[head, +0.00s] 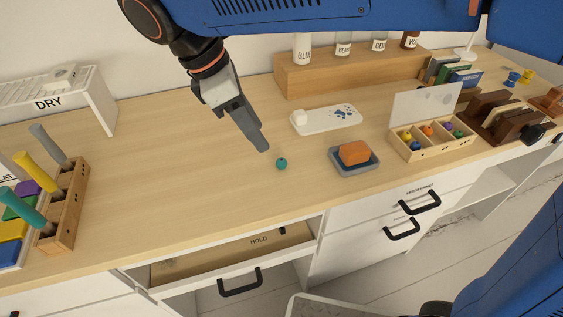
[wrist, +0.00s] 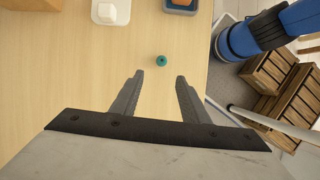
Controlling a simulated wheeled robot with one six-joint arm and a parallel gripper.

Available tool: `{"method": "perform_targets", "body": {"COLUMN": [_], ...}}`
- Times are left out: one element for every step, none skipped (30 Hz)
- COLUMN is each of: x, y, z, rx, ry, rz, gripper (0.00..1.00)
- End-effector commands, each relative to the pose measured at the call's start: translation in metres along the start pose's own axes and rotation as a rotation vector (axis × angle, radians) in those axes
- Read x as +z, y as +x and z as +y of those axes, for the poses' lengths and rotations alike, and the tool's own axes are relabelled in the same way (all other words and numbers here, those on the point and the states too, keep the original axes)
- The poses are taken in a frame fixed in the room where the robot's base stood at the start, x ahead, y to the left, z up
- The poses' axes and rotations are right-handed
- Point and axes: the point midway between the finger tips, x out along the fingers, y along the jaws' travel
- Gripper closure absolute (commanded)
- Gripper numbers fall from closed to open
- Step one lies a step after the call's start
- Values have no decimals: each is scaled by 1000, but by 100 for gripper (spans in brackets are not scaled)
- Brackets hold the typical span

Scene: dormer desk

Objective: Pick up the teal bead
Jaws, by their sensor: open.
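The teal bead (head: 281,163) is a small round ball on the wooden desk top, near the front edge. In the head view my gripper (head: 264,148) hangs just to its left, above the desk and apart from it. In the wrist view the bead (wrist: 161,60) lies beyond the fingertips, roughly in line with the gap between them. My gripper (wrist: 158,75) is open there, with both fingers spread and nothing between them.
A grey tray with an orange block (head: 355,152) stands right of the bead. Behind are a white tray (head: 327,119) and a bead box (head: 432,145). An open drawer (head: 235,252) sits below the front edge.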

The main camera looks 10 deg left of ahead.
Motion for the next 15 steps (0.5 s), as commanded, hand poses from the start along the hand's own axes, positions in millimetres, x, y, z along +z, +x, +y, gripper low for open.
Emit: {"method": "perform_targets", "body": {"x": [0, 1, 0, 1, 1, 1, 1, 1, 1, 1, 0, 0, 0, 1, 1], "y": [10, 15, 21, 26, 29, 34, 37, 40, 42, 44, 45, 46, 48, 50, 54], "z": [0, 0, 0, 0, 0, 0, 0, 0, 0, 0, 0, 0, 0, 0, -1], "rx": [-2, -2, -1, -1, -1, -1, -1, -1, 0, 0, 0, 0, 0, 0, 0], "ry": [0, 0, 0, 1, 1, 1, 1, 1, 1, 1, 1, 1, 1, 1, 1], "rz": [-1, -1, -1, -1, -1, 0, 0, 0, 0, 0, 0, 0, 0, 0, 0], "gripper": [59, 59, 59, 59, 59, 59, 59, 59, 59, 59, 59, 59, 59, 59, 59]}}
